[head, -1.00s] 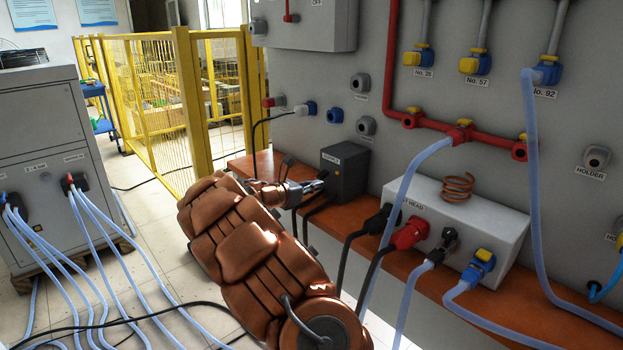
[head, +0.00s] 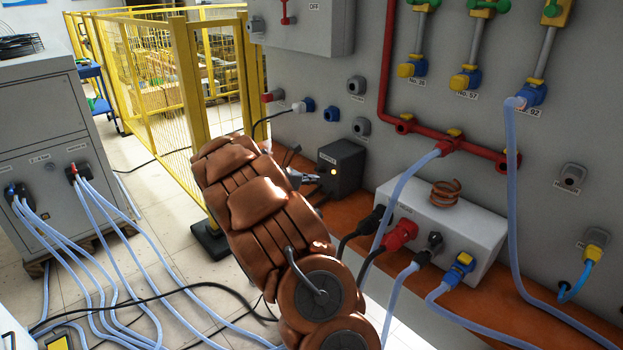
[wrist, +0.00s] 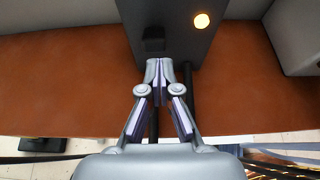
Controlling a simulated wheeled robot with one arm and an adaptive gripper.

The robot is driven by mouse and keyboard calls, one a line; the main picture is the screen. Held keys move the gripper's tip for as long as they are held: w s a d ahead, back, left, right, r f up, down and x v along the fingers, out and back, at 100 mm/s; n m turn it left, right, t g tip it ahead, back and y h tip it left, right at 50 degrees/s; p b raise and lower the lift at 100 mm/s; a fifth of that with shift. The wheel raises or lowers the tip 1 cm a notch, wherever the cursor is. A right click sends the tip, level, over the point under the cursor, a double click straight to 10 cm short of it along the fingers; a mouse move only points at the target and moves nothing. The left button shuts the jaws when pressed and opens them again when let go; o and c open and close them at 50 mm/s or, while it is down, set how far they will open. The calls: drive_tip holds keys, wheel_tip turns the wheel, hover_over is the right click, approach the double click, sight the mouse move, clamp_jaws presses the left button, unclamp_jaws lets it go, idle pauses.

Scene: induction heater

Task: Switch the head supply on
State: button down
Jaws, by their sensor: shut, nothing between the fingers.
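The dark box (head: 341,168) that appears to be the supply stands on the brown shelf against the grey panel; its label is too small to read surely. A round yellow-white lamp (head: 333,171) on its front is lit. In the wrist view, the box front (wrist: 180,38) is close ahead, with the lit lamp (wrist: 201,20) at upper right and a small black switch-like part (wrist: 153,38) left of it. My gripper (wrist: 160,62) is shut and empty, its tips just below the black part. I cannot tell whether they touch. In the head view, my gripper (head: 318,178) is partly hidden by my arm.
A white box (head: 455,222) with plugs, hoses and a copper coil (head: 446,193) stands right of the dark box on the brown shelf (head: 385,270). A yellow fence (head: 185,90) is behind at left. Black cables hang below the dark box.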

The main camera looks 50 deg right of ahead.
drive_tip(key=shift+r+p, duration=0.55)
drive_tip(key=shift+r, duration=0.15)
drive_tip(key=shift+a+r, duration=0.15)
drive_tip(key=shift+r, duration=0.1)
drive_tip(key=a+r+p, duration=0.6)
drive_tip(key=shift+w+a+r, duration=0.15)
drive_tip(key=shift+w+a, duration=0.15)
drive_tip(key=shift+a, duration=0.1)
